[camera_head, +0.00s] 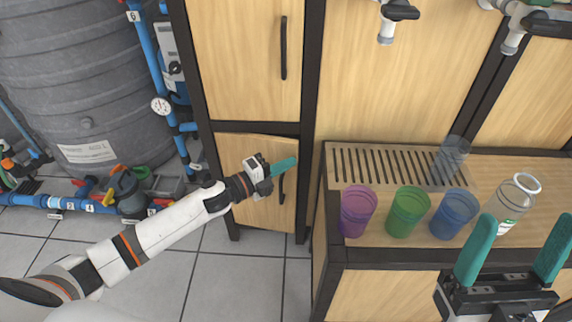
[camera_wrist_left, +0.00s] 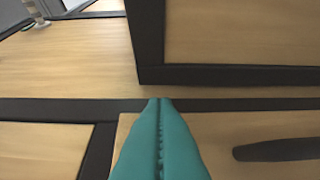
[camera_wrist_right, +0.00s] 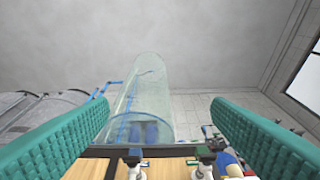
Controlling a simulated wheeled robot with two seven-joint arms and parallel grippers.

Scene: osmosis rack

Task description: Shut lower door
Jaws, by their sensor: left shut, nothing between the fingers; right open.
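The lower door (camera_head: 240,160) is a light wood panel in a dark frame, left of the counter. Its top edge runs at a slant to the frame, so it looks slightly ajar. Its dark handle (camera_head: 282,188) is near its right side. My left gripper (camera_head: 294,163) is shut and empty, in front of the door's upper right and above the handle; contact cannot be told. In the left wrist view its fingers (camera_wrist_left: 160,105) are together beside a wood panel (camera_wrist_left: 220,130) with a dark handle (camera_wrist_left: 275,150). My right gripper (camera_head: 528,222) is open and empty above the counter.
An upper door (camera_head: 240,60) with its own handle is above. The counter (camera_head: 395,238) at right bears purple (camera_head: 357,212), green (camera_head: 407,212) and blue (camera_head: 454,214) cups and clear glassware (camera_head: 515,200). A grey tank (camera_head: 85,80) and blue pipes stand left. Tiled floor (camera_head: 245,280) is open below the door.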

